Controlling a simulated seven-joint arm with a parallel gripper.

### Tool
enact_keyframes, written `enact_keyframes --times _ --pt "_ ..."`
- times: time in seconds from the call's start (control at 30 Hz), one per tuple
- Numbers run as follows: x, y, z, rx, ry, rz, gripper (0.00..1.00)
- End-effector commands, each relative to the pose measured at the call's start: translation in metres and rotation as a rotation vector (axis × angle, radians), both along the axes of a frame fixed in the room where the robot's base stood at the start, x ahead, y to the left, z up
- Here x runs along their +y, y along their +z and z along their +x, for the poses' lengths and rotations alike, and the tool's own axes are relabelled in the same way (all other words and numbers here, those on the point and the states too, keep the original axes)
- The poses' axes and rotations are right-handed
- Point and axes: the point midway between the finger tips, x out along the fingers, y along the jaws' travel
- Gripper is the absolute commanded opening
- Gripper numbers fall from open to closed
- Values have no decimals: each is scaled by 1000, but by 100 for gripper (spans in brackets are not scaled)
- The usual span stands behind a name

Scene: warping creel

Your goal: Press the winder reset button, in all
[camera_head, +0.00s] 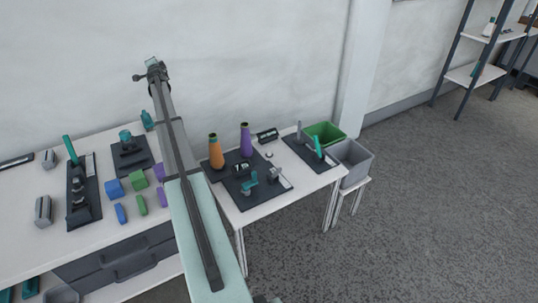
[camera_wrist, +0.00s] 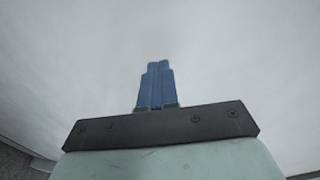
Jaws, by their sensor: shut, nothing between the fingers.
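In the wrist view my gripper (camera_wrist: 159,66) has its two blue fingers pressed together with nothing between them, against a blank pale background. On the right table in the head view, a dark mat (camera_head: 232,196) bears a teal-handled fixture (camera_head: 250,185), a small dark unit (camera_head: 241,170) and a grey fixture (camera_head: 273,174). A dark box (camera_head: 267,135) and a small pale round piece (camera_head: 268,154) are behind. I cannot tell which of these has the winder reset button; no label is legible.
An orange cone (camera_head: 216,153) and a purple cone (camera_head: 246,141) stand by the mat. A green bin (camera_head: 325,132) and grey bin (camera_head: 352,160) are at right. The left table holds blue blocks (camera_head: 114,187) and fixtures. Open floor (camera_head: 430,210) lies right.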

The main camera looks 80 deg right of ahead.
Motion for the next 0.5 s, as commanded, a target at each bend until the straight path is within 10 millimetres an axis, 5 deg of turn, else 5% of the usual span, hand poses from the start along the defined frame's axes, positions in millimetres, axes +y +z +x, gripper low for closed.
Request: enact_keyframes --times 0.2,0.5 --pt "-56 -22 -67 14 -82 78 0" --pt "-109 -73 -162 58 -173 236 0"
